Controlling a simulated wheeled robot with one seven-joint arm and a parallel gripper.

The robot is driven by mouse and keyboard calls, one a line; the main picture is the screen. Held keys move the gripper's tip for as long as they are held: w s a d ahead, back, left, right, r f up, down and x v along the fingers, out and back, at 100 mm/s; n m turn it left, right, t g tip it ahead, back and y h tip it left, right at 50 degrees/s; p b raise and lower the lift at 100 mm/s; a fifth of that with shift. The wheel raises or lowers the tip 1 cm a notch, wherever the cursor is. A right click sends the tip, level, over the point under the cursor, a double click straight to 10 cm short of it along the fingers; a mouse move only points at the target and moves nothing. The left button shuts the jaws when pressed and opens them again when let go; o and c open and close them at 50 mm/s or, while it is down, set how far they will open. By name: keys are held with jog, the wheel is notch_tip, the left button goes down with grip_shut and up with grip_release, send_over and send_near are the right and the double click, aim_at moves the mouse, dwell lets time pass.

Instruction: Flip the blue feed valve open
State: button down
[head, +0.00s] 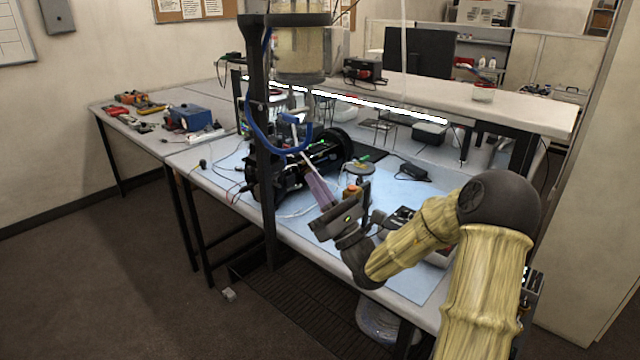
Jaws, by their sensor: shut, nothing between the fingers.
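The blue feed valve (291,119) appears as a small blue piece below the clear cylinder (300,50), by a curved blue hose (256,133). The cylinder has a dark base and yellowish contents and is held high on a dark post. Whether the valve is open or closed is too small to tell. My gripper (304,160) points up and left from the arm at the right, with its fingers together and empty. Its tips appear just below the valve in the picture; whether they touch it is unclear.
The dark upright post (261,190) stands left of my gripper. Behind it is the workbench (225,170) with a black cylindrical machine (320,152), cables and small parts. A raised shelf (460,98) runs behind. A side table (165,148) at the left holds tools. Floor is free at the lower left.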

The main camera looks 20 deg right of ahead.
aim_at(289, 122)
jog(key=w+a+r+p, duration=0.2)
jog(key=w+r+p, duration=0.1)
jog(key=r, duration=0.5)
jog(key=shift+w+a+r, duration=0.2)
jog(key=shift+w+r, duration=0.15)
jog(key=shift+w, duration=0.25)
jog(key=shift+d+p, duration=0.1)
jog(key=shift+p, duration=0.2)
